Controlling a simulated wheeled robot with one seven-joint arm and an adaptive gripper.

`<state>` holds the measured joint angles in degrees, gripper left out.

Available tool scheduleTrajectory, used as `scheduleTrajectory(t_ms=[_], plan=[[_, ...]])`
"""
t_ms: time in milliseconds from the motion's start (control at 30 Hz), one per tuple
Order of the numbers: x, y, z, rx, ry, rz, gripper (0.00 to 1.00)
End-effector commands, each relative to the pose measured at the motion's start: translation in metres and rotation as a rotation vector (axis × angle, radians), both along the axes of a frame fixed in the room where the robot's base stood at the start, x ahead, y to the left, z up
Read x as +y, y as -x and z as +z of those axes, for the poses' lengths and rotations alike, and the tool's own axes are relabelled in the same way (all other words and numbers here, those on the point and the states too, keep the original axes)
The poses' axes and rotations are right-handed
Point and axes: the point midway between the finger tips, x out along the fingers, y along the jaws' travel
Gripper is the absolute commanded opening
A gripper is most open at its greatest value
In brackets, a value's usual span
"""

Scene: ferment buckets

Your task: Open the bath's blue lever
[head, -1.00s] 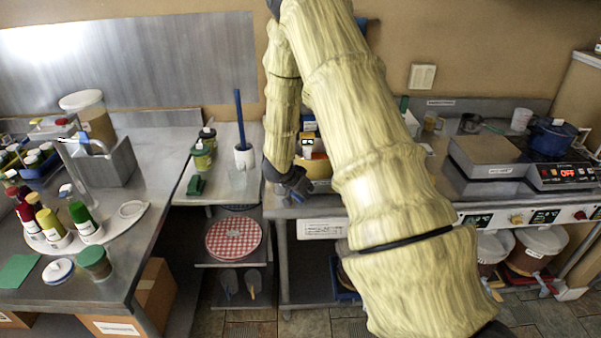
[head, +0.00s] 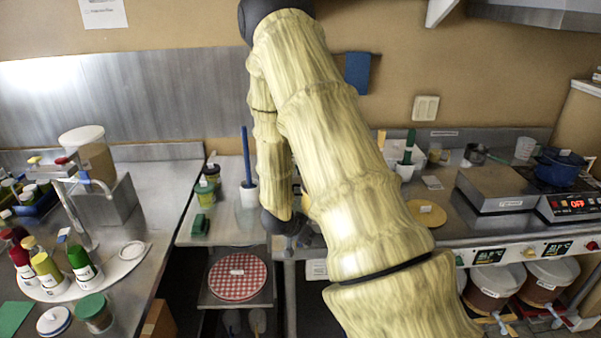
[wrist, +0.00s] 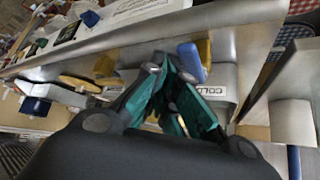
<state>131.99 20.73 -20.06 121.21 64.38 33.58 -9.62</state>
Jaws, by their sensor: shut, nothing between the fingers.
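My gripper (head: 286,232) hangs at the front edge of the middle steel counter in the head view, mostly hidden behind my arm. In the wrist view my gripper (wrist: 167,92) has its teal-padded fingers together, with nothing held. A rounded blue handle (wrist: 191,62), which looks like the blue lever, is close beside the fingertips with a yellow piece behind it. I cannot tell whether they touch. The bath itself cannot be made out clearly, and my arm hides that spot in the head view.
A steel box (head: 105,203), bottles (head: 82,262) and a tap are on the left counter. A checkered round (head: 238,277) lies on a lower shelf. A hotplate with a blue pot (head: 558,167) stands at the right. Lidded buckets (head: 495,285) sit under the right counter.

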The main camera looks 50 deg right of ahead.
Motion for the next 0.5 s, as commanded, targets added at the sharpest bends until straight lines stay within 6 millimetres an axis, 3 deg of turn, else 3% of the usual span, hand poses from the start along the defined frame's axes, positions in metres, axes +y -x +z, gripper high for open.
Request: scheduleTrajectory(t_ms=[500], plan=[[0.0068,0.0019,-0.0015,-0.001,-0.011,-0.001,0.00]])
